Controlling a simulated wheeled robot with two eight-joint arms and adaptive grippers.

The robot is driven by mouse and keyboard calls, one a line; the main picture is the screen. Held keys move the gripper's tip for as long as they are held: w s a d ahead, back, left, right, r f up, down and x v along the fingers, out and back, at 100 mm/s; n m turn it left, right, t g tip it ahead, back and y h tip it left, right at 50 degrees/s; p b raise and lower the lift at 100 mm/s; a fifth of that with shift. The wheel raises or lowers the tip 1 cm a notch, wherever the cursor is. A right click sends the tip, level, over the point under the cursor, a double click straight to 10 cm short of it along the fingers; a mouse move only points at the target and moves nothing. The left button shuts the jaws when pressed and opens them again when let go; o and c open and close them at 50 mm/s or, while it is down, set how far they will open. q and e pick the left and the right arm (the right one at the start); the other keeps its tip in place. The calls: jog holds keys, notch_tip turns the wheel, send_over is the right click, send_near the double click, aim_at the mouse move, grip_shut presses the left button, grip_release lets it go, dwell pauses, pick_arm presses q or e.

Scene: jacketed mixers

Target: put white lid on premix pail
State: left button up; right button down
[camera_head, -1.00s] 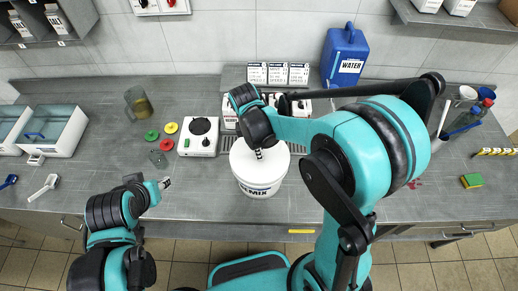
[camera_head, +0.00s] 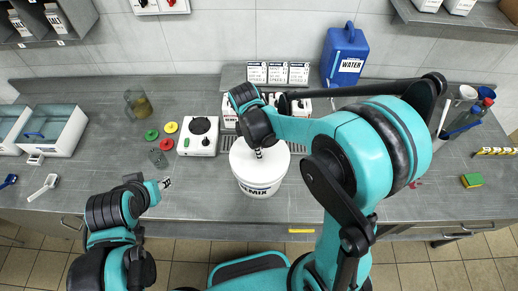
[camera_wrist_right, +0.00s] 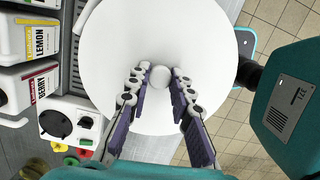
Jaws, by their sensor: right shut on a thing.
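The white lid (camera_wrist_right: 200,35) is a round disc with a small knob (camera_wrist_right: 159,77) in the middle, seen in the right wrist view. My right gripper (camera_wrist_right: 160,85) is shut on that knob from above. In the head view the white lid (camera_head: 279,157) covers the top of the white premix pail (camera_head: 261,190), which stands upright and shows "MIX" on its front. I cannot tell whether the lid touches the rim all round. My right gripper (camera_head: 258,153) is over the lid's middle. My left gripper (camera_head: 165,183) is low at the left, apart from the pail, with its fingers too small to judge.
A white hotplate (camera_head: 198,137) stands left of the pail, with red, yellow and green discs beside it. Labelled dispensers stand close behind the pail, partly hidden by my arm. A blue water jug (camera_head: 345,55) is at the back.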

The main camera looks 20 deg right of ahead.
jog(key=shift+f+b, duration=0.3)
jog(key=shift+b, duration=0.05)
dwell(0.6)
jog(key=c, duration=0.9)
grip_release()
jog(key=shift+o, duration=0.2)
jog(key=shift+r, duration=0.15)
jog(key=shift+r+p, duration=2.6)
jog(key=shift+r, duration=0.85)
jog(key=shift+f, duration=0.1)
